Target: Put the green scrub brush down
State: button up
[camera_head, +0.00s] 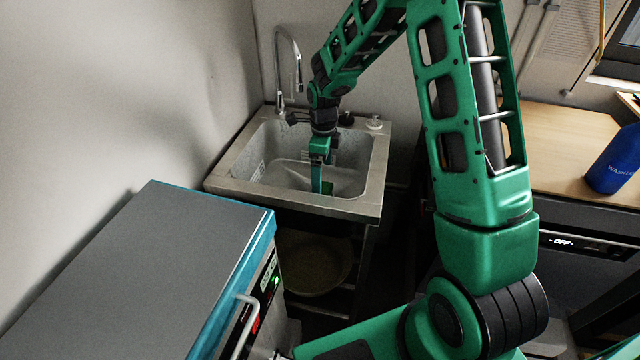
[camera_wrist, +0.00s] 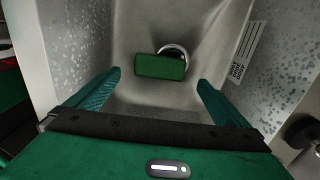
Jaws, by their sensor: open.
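The green scrub brush (camera_wrist: 160,66) lies at the bottom of the sink (camera_head: 240,182), beside and partly over the round drain (camera_wrist: 176,50). In the head view a small green part of the brush (camera_head: 327,187) shows next to my gripper's finger. My gripper (camera_head: 321,185) points down into the sink basin. In the wrist view my gripper (camera_wrist: 158,88) has its two green fingers wide apart, with the brush between and beyond them. The fingers do not touch the brush in this view.
The sink walls stand close on both sides of my gripper. A curved faucet (camera_head: 290,65) rises behind the basin. A grey-topped oven (camera_head: 150,270) stands at the front left.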

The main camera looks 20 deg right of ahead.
jog(key=s+d+r+n+h, duration=0.1)
jog(key=s+d+r+n, duration=0.8)
jog(key=s+d+r, duration=0.6)
jog(key=s+r+n, duration=0.2)
jog(key=s+n, duration=0.2)
jog(key=s, duration=0.7)
jog(key=s+r+n+y, duration=0.1)
jog(key=s+r+n, duration=0.2)
jog(key=s, duration=0.8)
jog(key=shift+s+n, duration=0.25)
jog(key=shift+n, duration=0.95)
jog(key=shift+r, duration=0.1)
jog(key=shift+w+f, duration=0.25)
jog(key=shift+w, duration=0.35)
